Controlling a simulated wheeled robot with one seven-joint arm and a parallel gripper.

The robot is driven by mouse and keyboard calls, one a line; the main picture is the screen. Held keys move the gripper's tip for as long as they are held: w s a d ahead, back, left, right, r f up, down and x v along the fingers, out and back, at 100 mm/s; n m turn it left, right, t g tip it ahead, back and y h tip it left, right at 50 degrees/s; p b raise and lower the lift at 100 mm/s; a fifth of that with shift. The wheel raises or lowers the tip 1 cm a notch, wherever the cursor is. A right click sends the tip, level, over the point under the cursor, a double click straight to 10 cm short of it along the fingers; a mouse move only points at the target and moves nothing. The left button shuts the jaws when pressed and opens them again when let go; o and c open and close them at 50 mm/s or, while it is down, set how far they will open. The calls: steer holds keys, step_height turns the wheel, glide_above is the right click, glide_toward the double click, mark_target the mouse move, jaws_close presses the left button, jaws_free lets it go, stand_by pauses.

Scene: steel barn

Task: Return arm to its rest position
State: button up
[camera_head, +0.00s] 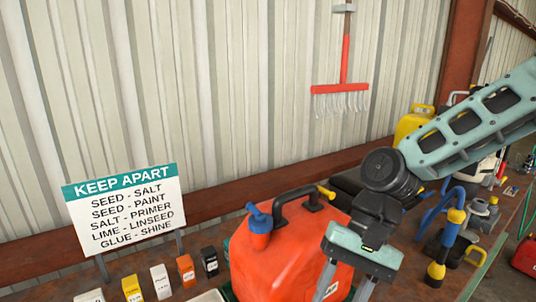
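My arm comes in from the right edge, over the back of the bench, and bends down at a dark wrist joint. My gripper (341,289) points down in the lower middle, in front of the right side of a red-orange jerrycan (268,262). Its two grey fingers stand apart, with the can's red showing between them and nothing seen held. The finger ends reach the bottom edge of the picture, so what lies just below them is hidden. I cannot tell whether the fingers touch the can.
A KEEP APART sign (124,208) stands at left behind several small labelled boxes (186,270). A blue and yellow tool (446,240) and a yellow container (411,124) stand at right, close to my arm. A red rake head (340,88) hangs on the wall.

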steer(key=s+d+f+n+t+h+b, duration=0.2)
steer(key=s+d+n+t+h+b, duration=0.1)
steer(key=s+n, duration=0.7)
steer(key=shift+s+t+h, duration=0.5)
steer(key=shift+t+h, duration=0.2)
steer(key=shift+t, duration=0.1)
